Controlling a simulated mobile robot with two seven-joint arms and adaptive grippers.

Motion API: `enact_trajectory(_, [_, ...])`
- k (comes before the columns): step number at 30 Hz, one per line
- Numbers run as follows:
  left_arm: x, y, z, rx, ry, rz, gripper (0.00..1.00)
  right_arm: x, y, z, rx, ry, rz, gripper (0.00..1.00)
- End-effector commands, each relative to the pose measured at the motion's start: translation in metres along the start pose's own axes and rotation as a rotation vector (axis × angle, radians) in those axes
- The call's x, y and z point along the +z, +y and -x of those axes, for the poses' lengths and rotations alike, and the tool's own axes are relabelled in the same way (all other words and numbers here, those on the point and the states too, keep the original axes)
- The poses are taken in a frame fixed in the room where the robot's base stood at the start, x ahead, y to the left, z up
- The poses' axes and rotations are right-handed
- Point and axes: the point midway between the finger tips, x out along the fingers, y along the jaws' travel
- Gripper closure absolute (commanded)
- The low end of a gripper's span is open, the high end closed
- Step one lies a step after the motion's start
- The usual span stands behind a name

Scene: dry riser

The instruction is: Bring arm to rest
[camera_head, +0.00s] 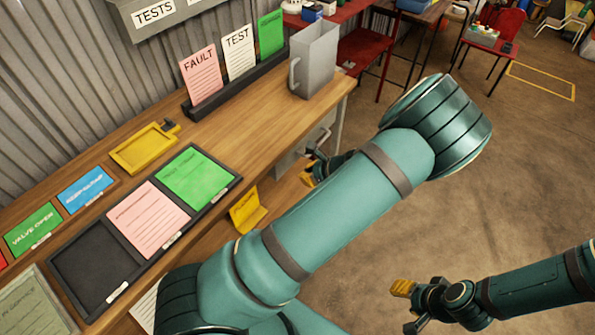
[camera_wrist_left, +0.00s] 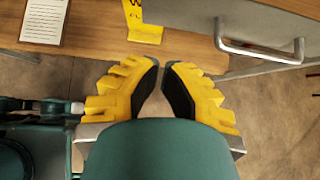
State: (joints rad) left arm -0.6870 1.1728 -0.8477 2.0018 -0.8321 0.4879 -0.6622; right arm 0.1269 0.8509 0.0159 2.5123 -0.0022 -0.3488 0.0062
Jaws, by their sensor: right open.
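My left arm crosses the middle of the head view. My left gripper (camera_head: 312,172) shows only in part behind it, beside the bench's front edge. In the left wrist view its two yellow fingers (camera_wrist_left: 161,75) lean together with a narrow gap at the tips and nothing between them. I cannot tell how far they are open. It hangs over the floor, in front of the wooden bench (camera_wrist_left: 90,52). My right gripper (camera_head: 404,308) is open and empty, over bare floor at the lower right.
The bench (camera_head: 235,125) carries a grey jug (camera_head: 315,60), a card rack (camera_head: 235,85), a yellow tray (camera_head: 145,148) and a black card board (camera_head: 90,275). A metal handle (camera_wrist_left: 260,47) is close to the left gripper.

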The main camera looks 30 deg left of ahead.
Motion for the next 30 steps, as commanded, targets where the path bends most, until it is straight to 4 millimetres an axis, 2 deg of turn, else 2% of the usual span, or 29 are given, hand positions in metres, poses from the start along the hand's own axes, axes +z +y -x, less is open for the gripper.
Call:
enact_trajectory(1, [0.001,-0.001,0.012,-0.003,0.003,0.000,1.00,-0.001,-0.001,0.003,0.000,0.002,-0.001,0.53])
enact_trajectory(3, [0.001,-0.001,0.023,-0.003,0.002,0.000,1.00,-0.002,-0.002,0.005,0.000,0.005,-0.001,0.53])
enact_trajectory(9, [0.000,0.000,0.041,-0.002,0.001,-0.001,1.00,-0.004,-0.003,0.007,0.001,0.008,-0.003,0.53])
enact_trajectory(17, [-0.001,0.000,0.043,0.000,0.001,-0.001,1.00,-0.004,-0.003,0.007,0.001,0.009,-0.004,0.53])
enact_trajectory(20, [-0.008,0.007,0.038,0.017,0.034,0.021,1.00,-0.004,-0.003,0.007,0.001,0.009,-0.003,0.53])
enact_trajectory(23, [-0.031,0.029,0.024,0.075,0.140,0.102,1.00,-0.004,-0.003,0.007,0.001,0.009,-0.003,0.53])
enact_trajectory(26, [-0.072,0.066,0.013,0.186,0.326,0.273,1.00,-0.004,-0.003,0.007,0.001,0.009,-0.003,0.53])
enact_trajectory(27, [-0.090,0.081,0.013,0.241,0.407,0.363,1.00,-0.004,-0.003,0.007,0.001,0.009,-0.003,0.53])
enact_trajectory(30, [-0.130,0.110,0.022,0.381,0.588,0.610,1.00,-0.004,-0.003,0.007,0.001,0.009,-0.003,0.53])
